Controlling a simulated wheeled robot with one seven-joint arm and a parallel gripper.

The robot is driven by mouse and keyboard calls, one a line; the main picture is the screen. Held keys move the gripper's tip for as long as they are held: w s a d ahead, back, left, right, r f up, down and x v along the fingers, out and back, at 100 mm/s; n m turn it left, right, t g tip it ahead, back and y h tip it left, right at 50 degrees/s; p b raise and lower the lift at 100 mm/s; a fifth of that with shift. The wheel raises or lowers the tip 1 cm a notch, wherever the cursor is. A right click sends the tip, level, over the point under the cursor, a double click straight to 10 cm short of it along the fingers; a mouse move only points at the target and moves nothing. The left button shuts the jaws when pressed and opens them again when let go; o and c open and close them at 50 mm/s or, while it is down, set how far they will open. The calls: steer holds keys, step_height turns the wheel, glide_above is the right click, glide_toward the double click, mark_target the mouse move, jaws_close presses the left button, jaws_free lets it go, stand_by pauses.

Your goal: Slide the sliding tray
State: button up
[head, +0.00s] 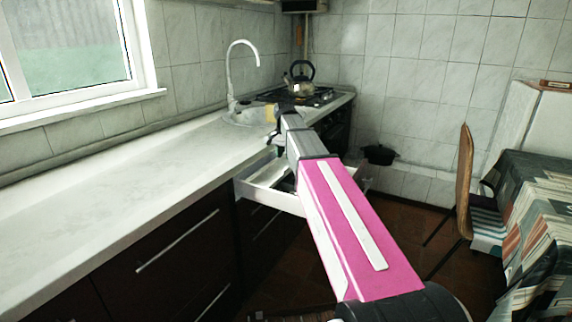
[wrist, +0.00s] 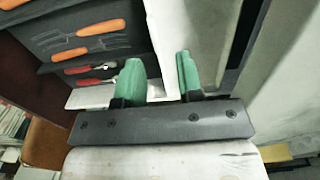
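The sliding tray, a white-walled drawer (head: 270,198), is pulled out from under the counter in the head view, partly hidden behind my arm. In the wrist view its white wall (wrist: 156,32) runs down toward my gripper (wrist: 159,78). The green fingers stand apart, with the white wall's edge showing between them. I cannot tell whether either finger touches it. In the head view the fingers are hard to make out at the end of my arm.
Orange-handled forks (wrist: 95,28) and red-handled tools (wrist: 95,81) lie in dark compartments in the wrist view. A kettle (head: 299,84) stands on the stove. The white counter (head: 110,200) runs along the left. A chair (head: 466,180) and a cloth-covered table (head: 535,205) stand at right.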

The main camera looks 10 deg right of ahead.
steer(key=r, duration=0.3)
steer(key=a+r, duration=0.1)
steer(key=shift+w+r, duration=0.3)
steer(key=shift+w, duration=0.05)
steer(key=f, duration=0.3)
steer(key=d+f, duration=0.1)
steer(key=f, duration=0.3)
steer(key=s+f, duration=0.1)
steer(key=f, duration=0.2)
steer(key=shift+d+f, duration=0.3)
stand_by(0.4)
steer(key=shift+s, duration=0.1)
jaws_close()
